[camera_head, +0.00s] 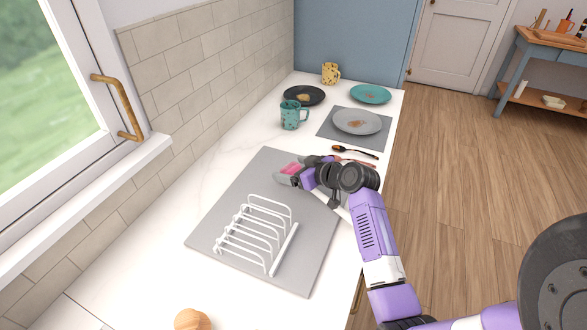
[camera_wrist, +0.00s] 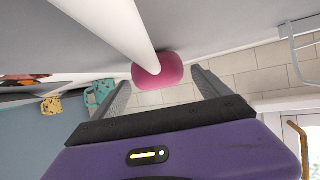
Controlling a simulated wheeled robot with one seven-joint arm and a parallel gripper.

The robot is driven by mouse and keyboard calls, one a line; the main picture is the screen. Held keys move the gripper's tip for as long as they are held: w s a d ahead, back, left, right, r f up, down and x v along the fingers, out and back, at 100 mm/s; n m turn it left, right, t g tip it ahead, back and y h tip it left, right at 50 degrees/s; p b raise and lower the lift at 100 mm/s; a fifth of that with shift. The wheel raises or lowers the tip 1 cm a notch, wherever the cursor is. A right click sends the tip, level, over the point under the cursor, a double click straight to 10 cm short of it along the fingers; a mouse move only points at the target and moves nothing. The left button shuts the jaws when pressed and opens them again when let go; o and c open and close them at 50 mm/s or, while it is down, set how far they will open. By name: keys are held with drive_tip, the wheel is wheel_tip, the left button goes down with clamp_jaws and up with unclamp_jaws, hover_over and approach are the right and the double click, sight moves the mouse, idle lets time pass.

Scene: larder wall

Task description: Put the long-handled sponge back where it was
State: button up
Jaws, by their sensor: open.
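The long-handled sponge has a pink head (camera_head: 291,168) and lies on or just above the grey mat (camera_head: 262,172). In the wrist view the pink head (camera_wrist: 160,74) is large, and its thick white handle (camera_wrist: 122,30) runs to the upper left. My gripper (camera_head: 300,171) is low over the far part of the mat. In the wrist view its two fingers stand apart on either side of the pink head, with gaps showing on both sides. My wrist hides most of the handle in the head view.
A white dish rack (camera_head: 257,235) stands on the mat nearer me. Beyond are a teal mug (camera_head: 292,115), a black plate (camera_head: 304,95), a grey plate (camera_head: 357,121), a teal plate (camera_head: 370,94) and a yellow mug (camera_head: 330,73). A wooden spoon (camera_head: 355,151) lies close to my wrist.

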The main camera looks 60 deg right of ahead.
drive_tip(key=shift+r, duration=0.15)
wheel_tip(320, 180, up, 5)
drive_tip(key=b, duration=0.1)
hover_over(319, 192)
drive_tip(key=shift+s, duration=0.1)
drive_tip(key=shift+r, duration=0.1)
idle(0.4)
drive_tip(key=s+d+r+m+h, duration=0.1)
drive_tip(key=d+r+m+h, duration=0.3)
drive_tip(key=d+h, duration=0.1)
drive_tip(key=s+a+f+n+t, duration=0.15)
drive_tip(key=s+a, duration=0.25)
drive_tip(key=a, duration=0.9)
drive_tip(key=s+a+m+t, duration=0.15)
drive_tip(key=s+a, duration=0.25)
drive_tip(key=a, duration=0.9)
drive_tip(key=s+a+f+n+y, duration=0.2)
drive_tip(key=s+a+n+y, duration=0.5)
drive_tip(key=s+a, duration=0.4)
drive_tip(key=a+y, duration=0.1)
drive_tip(key=a, duration=0.2)
drive_tip(key=shift+s+f+g, duration=0.25)
drive_tip(key=shift+f+g, duration=0.05)
drive_tip(key=shift+f, duration=0.05)
